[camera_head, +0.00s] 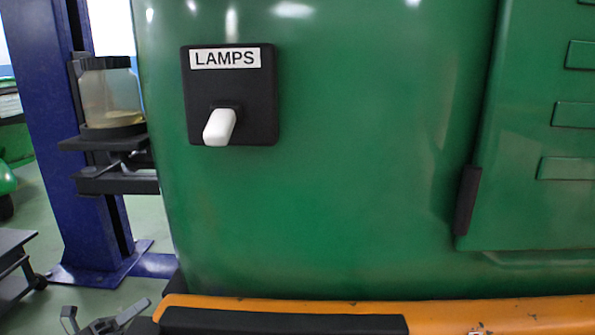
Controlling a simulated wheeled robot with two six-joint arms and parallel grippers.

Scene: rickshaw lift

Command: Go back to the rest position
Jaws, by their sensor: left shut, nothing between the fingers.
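My left gripper (104,323) shows only in part at the bottom left edge of the head view, grey and cut off by the frame. It is shut and empty, apart from the green body and low in front of the floor. My right gripper is not in view. A black switch box (259,108) labelled "LAMPS" is on the green vehicle body (350,150). Its white lever (219,127) points downward, and no gripper touches it.
An orange bumper (480,316) with a black pad (285,321) runs along the bottom. A blue lift post (65,150) stands at left, with a clear jar (109,92) on a black bracket (110,185). A dark cart (14,262) is at the lower left. Green floor shows between.

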